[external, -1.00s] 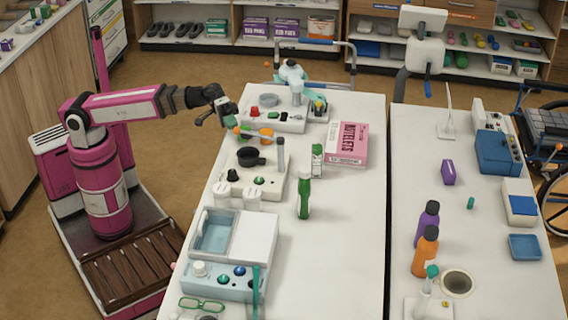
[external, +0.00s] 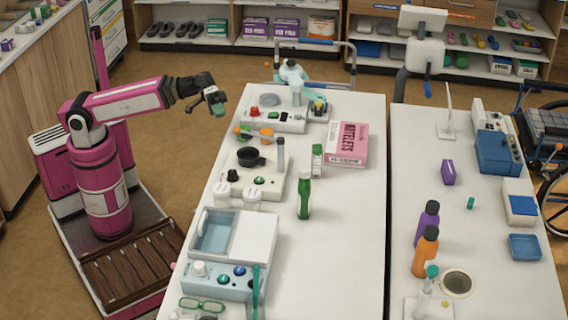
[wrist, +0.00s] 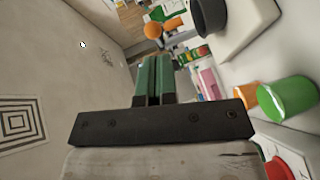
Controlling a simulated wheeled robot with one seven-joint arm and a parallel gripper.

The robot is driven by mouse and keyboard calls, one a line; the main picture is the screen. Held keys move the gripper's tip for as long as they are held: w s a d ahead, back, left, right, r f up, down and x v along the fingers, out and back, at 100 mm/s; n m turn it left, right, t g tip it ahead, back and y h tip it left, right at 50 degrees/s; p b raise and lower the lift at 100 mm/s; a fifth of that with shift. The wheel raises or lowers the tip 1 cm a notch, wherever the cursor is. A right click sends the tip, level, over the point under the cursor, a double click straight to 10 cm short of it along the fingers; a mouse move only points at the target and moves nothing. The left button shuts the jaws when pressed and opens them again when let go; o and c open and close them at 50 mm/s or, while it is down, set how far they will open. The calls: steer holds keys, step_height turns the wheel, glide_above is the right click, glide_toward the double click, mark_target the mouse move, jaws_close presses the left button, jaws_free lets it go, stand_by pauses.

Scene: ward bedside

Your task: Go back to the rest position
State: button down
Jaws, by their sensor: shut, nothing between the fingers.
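My gripper (external: 217,103) hangs at the end of my pink arm (external: 125,101), to the left of the near table's far left corner, over open floor and apart from the table. In the wrist view its dark green fingers (wrist: 153,82) are together, with nothing between them.
The near table (external: 345,225) holds a device with a red button (external: 272,122), a device with a black cup (external: 250,157), a pink box (external: 347,144) and a green bottle (external: 304,198). A second table (external: 480,260) stands to its right. Brown floor (external: 180,170) is free beside my arm.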

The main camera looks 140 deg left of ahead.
steer(key=w+d+f+m+g+h, duration=0.1)
steer(key=w+d+f+m+g, duration=0.35)
steer(key=d+f, duration=0.6)
steer(key=w+d+f+m+g, duration=0.3)
steer(key=w+d+f+g, duration=0.15)
steer(key=d+f, duration=0.6)
steer(key=s+d+f+m+g+y, duration=0.2)
steer(key=d+f, duration=0.6)
steer(key=f, duration=0.4)
steer(key=s+d+f+m+g+y, duration=0.2)
steer(key=s+d+f+m+g, duration=0.1)
steer(key=d+f, duration=0.6)
step_height(320, 180, down, 3)
steer(key=shift+s+d+r+m+g, duration=0.15)
steer(key=shift+s+d+m+g, duration=0.15)
steer(key=shift+m+g, duration=0.4)
